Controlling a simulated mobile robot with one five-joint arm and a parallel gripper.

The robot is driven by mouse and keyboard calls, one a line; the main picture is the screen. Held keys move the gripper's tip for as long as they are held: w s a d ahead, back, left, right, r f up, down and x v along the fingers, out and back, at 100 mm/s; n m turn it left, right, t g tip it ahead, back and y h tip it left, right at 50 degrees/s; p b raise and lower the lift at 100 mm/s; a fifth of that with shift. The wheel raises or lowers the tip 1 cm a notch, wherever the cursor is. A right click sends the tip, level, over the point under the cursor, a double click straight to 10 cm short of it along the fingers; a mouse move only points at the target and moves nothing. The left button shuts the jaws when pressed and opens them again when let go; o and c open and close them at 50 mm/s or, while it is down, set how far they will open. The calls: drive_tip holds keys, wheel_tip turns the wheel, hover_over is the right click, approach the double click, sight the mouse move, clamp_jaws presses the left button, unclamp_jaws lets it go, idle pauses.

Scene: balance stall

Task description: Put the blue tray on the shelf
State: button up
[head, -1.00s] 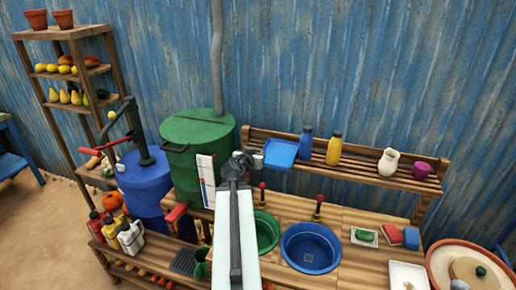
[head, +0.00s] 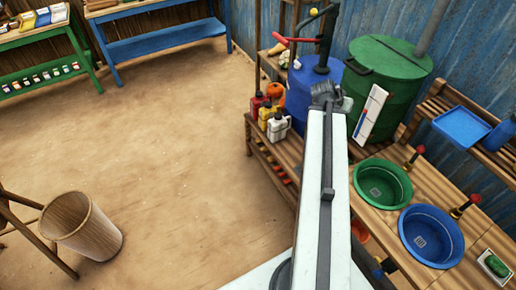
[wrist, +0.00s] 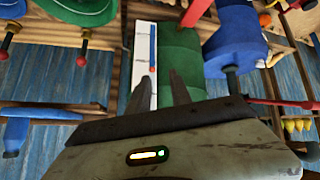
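The blue tray (head: 461,127) lies on the wooden slatted shelf (head: 437,105) at the right of the head view, beside a blue bottle (head: 500,134). In the wrist view, a strip of blue (wrist: 42,113) shows at the left, probably the tray's edge. My gripper (head: 326,90) is well left of the tray in the head view, in front of the blue barrel and green drum. In the wrist view its two fingers (wrist: 158,85) stand apart with nothing between them. The gripper is not touching the tray.
The green drum (head: 390,64) with a white gauge board (head: 370,112) and the blue barrel (head: 311,91) stand near my gripper. Green (head: 383,183) and blue (head: 431,235) basins sit on the counter. A wicker basket (head: 82,228) stands left; the floor between is clear.

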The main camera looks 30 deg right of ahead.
drive_tip(key=w+a+f+n+y, duration=0.2)
drive_tip(key=w+a, duration=0.2)
drive_tip(key=a, duration=0.6)
drive_tip(key=w+a+f+n+y, duration=0.25)
drive_tip(key=w+a, duration=0.25)
drive_tip(key=a, duration=0.4)
drive_tip(key=s+a+f+n+g+y, duration=0.1)
drive_tip(key=a+n+y, duration=0.3)
drive_tip(key=a, duration=2.7)
drive_tip(key=f+n+g, duration=0.1)
drive_tip(key=n, duration=0.3)
drive_tip(key=shift+a+f, duration=0.25)
drive_tip(key=shift+f, duration=0.1)
wheel_tip(320, 180, down, 7)
drive_tip(key=b, duration=0.7)
drive_tip(key=shift+f+y, duration=0.1)
drive_tip(key=shift+y, duration=0.15)
